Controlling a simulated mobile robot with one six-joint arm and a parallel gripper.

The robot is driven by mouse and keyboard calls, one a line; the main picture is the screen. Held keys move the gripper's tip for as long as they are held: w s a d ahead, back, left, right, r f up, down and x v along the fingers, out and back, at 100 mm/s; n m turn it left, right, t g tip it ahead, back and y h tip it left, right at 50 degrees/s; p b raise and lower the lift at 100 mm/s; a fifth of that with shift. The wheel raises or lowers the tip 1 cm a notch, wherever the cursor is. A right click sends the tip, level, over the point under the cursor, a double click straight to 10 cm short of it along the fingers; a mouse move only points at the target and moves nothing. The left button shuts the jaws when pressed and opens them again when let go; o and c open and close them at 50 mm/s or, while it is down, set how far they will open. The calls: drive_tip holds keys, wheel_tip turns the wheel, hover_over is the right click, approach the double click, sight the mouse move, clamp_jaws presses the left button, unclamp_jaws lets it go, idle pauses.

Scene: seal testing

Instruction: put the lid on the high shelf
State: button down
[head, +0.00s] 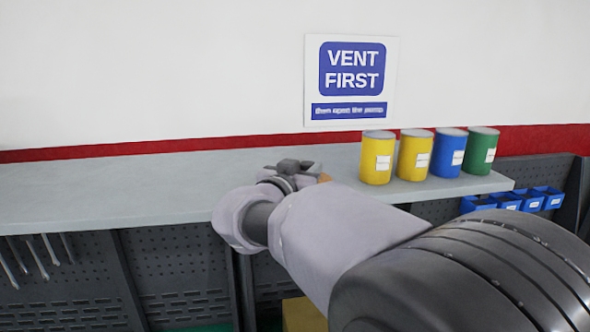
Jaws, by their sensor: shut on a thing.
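The high shelf (120,188) is a long pale grey board along the wall. My gripper (305,168) is at the far end of my arm, over the middle of the shelf in the picture, and my wrist hides much of it. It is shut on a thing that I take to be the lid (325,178). Only a small orange-brown piece shows at the gripper's right side, and its full shape is hidden. I cannot tell whether it touches the shelf or is held above it.
Two yellow cans (377,160), a blue can (449,155) and a green can (481,152) stand on the shelf's right part. The shelf's left part is clear. Small blue bins (505,201) and hanging tools (32,258) are below, on dark pegboard. A "VENT FIRST" sign (352,110) is on the wall.

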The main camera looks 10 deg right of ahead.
drive_tip(key=shift+f, duration=0.1)
drive_tip(key=c, duration=1)
unclamp_jaws()
drive_tip(key=shift+c, duration=0.2)
drive_tip(key=shift+s+a, duration=0.1)
drive_tip(key=f+b+v, duration=0.1)
drive_tip(key=b+v, duration=0.3)
drive_tip(key=v, duration=1.3)
drive_tip(key=s+d+f+g+y+b, duration=0.1)
drive_tip(key=s+d+f+g+b, duration=0.25)
drive_tip(key=f, duration=0.45)
drive_tip(key=s+d+f+n+g+y+b, duration=0.1)
drive_tip(key=s+d+f+g+b, duration=0.1)
drive_tip(key=s+d+f+b, duration=0.45)
drive_tip(key=s+d+f+g+y+b, duration=0.1)
drive_tip(key=d+f+g, duration=0.2)
drive_tip(key=f, duration=0.7)
drive_tip(key=s+a+f+y+b, duration=0.2)
drive_tip(key=s+f+b, duration=0.1)
drive_tip(key=f, duration=0.3)
drive_tip(key=s+a+f+y+b, duration=0.3)
drive_tip(key=s+f+b, duration=0.1)
drive_tip(key=f, duration=0.3)
drive_tip(key=s+a+f+n+y+b, duration=0.1)
drive_tip(key=s+a+f+y+b, duration=0.1)
drive_tip(key=f, duration=0.5)
drive_tip(key=s+y+b, duration=0.1)
drive_tip(key=s+b, duration=0.1)
drive_tip(key=shift+a+b, duration=0.3)
